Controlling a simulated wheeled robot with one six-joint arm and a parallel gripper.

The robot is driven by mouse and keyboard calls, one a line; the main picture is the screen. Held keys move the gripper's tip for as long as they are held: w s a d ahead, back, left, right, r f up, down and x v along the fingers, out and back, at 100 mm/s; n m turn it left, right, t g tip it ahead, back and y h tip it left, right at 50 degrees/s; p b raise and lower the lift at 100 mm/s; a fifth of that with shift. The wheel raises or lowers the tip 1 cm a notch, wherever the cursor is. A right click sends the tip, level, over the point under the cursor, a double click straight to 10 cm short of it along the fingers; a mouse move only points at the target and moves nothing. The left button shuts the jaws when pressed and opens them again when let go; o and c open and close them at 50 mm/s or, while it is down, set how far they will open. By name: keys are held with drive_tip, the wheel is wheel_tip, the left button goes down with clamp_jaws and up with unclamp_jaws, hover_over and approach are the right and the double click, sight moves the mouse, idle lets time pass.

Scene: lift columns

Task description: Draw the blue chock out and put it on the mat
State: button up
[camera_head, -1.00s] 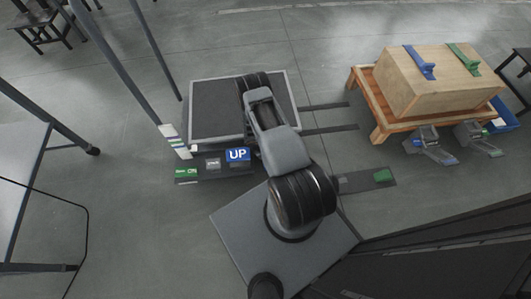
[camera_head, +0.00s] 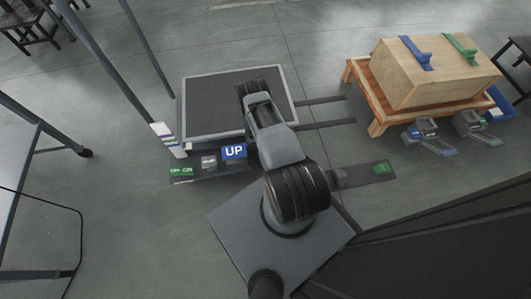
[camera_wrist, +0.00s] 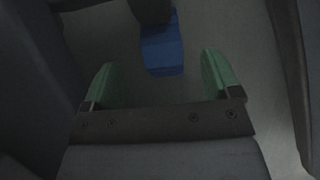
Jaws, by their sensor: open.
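My gripper (camera_wrist: 160,82) is open in the wrist view, its two green-padded fingers apart with nothing between the tips. A blue block (camera_wrist: 163,50), apparently the blue chock, lies just ahead of the fingers, roughly centred. A dark part covers its far end, and I see no finger touching it. My arm hides the gripper and the blue block there.
A blue "UP" sign (camera_head: 234,151) and a green label (camera_head: 181,171) stand at the panel's near edge. A wooden crate (camera_head: 440,80) with blue and green handles sits on a wooden stand (camera_head: 378,117) at right. Table legs stand at left. Open floor lies at the upper middle.

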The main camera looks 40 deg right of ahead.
drive_tip(key=shift+b+x, duration=1.3)
drive_tip(key=shift+x, duration=2.25)
drive_tip(key=shift+c, duration=0.2)
drive_tip(key=c, duration=1.1)
drive_tip(key=shift+c, duration=0.2)
drive_tip(key=shift+w+a, duration=0.1)
drive_tip(key=shift+a, duration=0.05)
